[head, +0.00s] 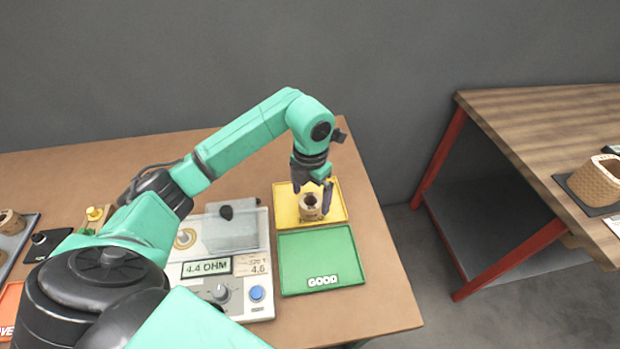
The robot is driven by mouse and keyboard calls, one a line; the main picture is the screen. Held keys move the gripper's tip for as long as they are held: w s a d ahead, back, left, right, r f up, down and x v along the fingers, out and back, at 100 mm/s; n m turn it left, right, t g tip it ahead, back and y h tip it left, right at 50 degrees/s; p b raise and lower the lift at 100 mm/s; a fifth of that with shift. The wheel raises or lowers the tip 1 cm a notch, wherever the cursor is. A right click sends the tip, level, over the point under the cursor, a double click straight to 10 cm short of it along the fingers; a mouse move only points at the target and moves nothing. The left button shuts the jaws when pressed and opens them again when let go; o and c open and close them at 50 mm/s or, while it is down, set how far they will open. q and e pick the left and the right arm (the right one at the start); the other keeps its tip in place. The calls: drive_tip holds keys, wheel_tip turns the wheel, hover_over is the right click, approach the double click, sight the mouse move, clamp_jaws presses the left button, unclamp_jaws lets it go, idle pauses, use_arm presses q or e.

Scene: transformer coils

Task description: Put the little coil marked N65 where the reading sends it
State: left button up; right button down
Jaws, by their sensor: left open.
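A small brown coil (309,211) stands upright in the yellow tray (284,207); I cannot read a mark on it. My left gripper (312,191) is open, pointing down at the coil, with its fingers at the coil's top; I cannot tell whether they touch it. The meter (237,292) shows 4.4 OHM on its display (207,268), and a printed card (254,265) beside it shows 4.6, its other print too small to read. The green tray (315,250) marked GOOD is empty, in front of the yellow one. My right gripper is not in view.
A grey tray (14,246) with another small coil (11,221) is at the far left, above an orange tray (9,304) partly cut off. A floor gap separates the tables.

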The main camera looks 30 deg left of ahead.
use_arm(q)
wheel_tip(320, 180, up, 9)
drive_tip(key=shift+f, duration=0.2)
drive_tip(key=shift+a, duration=0.1)
